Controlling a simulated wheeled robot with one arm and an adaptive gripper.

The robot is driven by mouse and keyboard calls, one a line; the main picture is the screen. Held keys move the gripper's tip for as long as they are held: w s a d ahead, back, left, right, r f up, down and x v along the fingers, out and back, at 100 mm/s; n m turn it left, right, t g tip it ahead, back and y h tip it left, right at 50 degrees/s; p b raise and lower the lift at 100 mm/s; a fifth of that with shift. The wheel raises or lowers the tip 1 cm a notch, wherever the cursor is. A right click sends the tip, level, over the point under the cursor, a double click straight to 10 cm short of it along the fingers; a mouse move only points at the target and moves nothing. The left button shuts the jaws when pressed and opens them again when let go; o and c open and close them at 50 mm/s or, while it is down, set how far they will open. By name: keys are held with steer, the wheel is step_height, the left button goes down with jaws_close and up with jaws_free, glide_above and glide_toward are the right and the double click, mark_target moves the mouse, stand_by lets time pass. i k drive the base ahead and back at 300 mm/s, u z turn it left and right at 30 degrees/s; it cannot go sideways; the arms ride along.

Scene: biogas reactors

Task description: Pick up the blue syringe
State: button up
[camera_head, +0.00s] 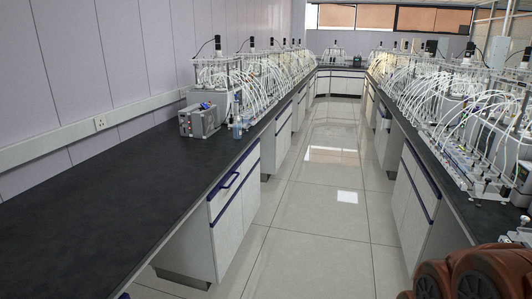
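I cannot make out a blue syringe for certain. A small blue item (204,105) sits on top of a grey metal box (198,122) on the left bench, too small to identify. A small bluish bottle-like item (237,129) stands on the bench just right of the box. My gripper is not in view. Reddish-brown rounded parts at the bottom right corner look like my arm, but no fingers show.
The left black bench (110,195) is bare in its near part. Reactor rigs with white tubes crowd its far part (265,75) and the right bench (445,95). A clear tiled aisle (325,190) runs between the benches. A drawer handle (229,181) protrudes on the left.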

mark_target(235, 102)
steer(key=u, duration=0.3)
steer(key=i, duration=1.9)
steer(key=z, duration=0.8)
steer(key=i, duration=3)
steer(key=u, duration=2.65)
